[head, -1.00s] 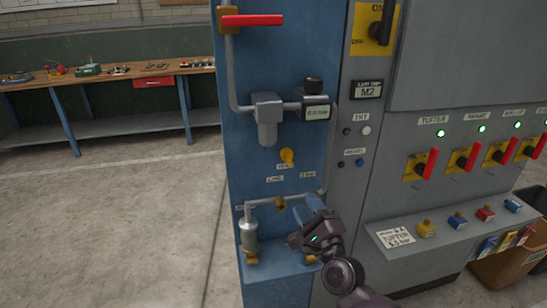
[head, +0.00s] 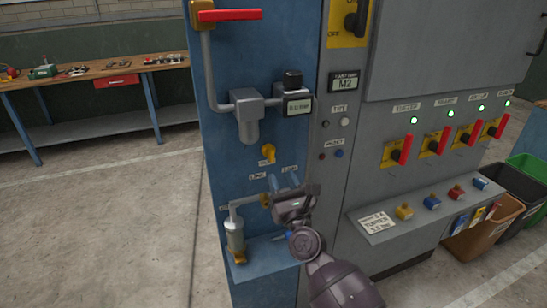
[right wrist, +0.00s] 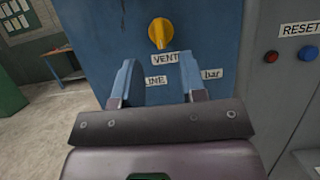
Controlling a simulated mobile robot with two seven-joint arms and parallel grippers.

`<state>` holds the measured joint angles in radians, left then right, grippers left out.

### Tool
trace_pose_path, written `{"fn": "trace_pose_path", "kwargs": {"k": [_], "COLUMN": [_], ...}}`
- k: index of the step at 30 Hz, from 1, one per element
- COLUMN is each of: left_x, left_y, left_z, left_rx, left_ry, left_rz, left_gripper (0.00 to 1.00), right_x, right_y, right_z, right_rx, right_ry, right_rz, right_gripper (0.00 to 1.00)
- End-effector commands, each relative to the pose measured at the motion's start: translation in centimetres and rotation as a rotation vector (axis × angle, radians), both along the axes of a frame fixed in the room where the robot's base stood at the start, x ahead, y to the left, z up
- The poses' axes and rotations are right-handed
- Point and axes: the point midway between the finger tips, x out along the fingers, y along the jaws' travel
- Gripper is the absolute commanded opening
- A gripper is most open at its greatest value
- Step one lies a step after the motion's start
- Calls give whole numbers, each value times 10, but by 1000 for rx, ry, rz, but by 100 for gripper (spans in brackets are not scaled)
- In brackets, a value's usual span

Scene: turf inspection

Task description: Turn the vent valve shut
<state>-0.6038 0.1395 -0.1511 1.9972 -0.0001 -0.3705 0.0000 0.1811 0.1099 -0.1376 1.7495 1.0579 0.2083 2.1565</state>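The vent valve is a small yellow knob (head: 268,151) on the blue panel, above a white label. In the right wrist view the yellow knob (right wrist: 161,33) sits above the label VENT (right wrist: 166,58), its grip close to upright. My right gripper (head: 285,185) is just below the knob, in front of the panel, and apart from it. In the right wrist view its two blue fingers (right wrist: 158,76) are spread with nothing between them, pointing at the panel below the knob. My left gripper is not in view.
A red-handled valve (head: 230,15) is at the panel top. A grey regulator (head: 247,117) with a gauge (head: 298,106) is above the knob. A grey cylinder (head: 235,235) and piping are below. A grey cabinet with red-handled switches (head: 402,150) stands right.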

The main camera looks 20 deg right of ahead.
Motion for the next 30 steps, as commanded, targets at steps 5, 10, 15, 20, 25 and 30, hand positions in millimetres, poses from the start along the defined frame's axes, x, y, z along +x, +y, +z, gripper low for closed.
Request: {"fn": "trace_pose_path", "kwargs": {"k": [5, 10, 15, 20, 25, 30], "left_x": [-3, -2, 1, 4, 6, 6], "left_y": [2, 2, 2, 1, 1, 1], "left_z": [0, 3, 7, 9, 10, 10], "left_rx": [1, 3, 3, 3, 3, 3], "left_ry": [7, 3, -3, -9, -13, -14], "left_rz": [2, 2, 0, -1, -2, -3], "left_gripper": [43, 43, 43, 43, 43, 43], "right_x": [30, 50, 61, 64, 64, 64], "right_y": [1, 2, 2, 2, 2, 2], "right_z": [15, 22, 26, 27, 27, 27], "right_rx": [-1, -3, -2, -2, -2, -2], "right_ry": [-3, -2, 0, 0, 0, 0], "right_rz": [0, -1, -1, -1, -1, -1], "right_gripper": [38, 38, 38, 38, 38, 15]}}
